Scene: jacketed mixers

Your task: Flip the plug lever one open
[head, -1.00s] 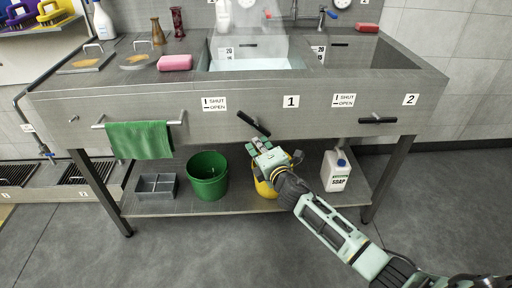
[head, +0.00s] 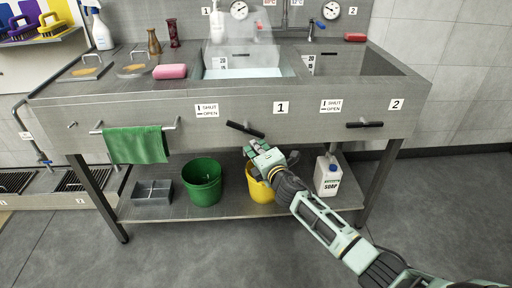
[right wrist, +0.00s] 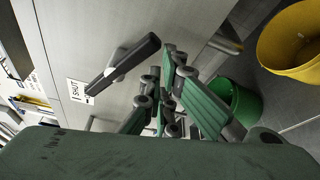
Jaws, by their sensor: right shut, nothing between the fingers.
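Plug lever one (head: 245,129) is a black bar on the front panel of the sink bench, left of the "1" label (head: 281,108). It sits close to level, its right end tilted down. The shut/open label (head: 207,110) to its left marks upright as shut and level as open. My right gripper (head: 255,147) is shut and empty, just below the lever's right half. In the right wrist view the lever (right wrist: 124,64) lies beside the fingers (right wrist: 166,85); I cannot tell whether they touch. My left gripper is not in view.
Basin one (head: 240,73) holds water. Lever two (head: 365,125) is level at the right. A green towel (head: 136,145) hangs on a rail at the left. Below, the shelf holds a green bucket (head: 202,182), a yellow bucket (head: 259,188) and a soap jug (head: 328,175).

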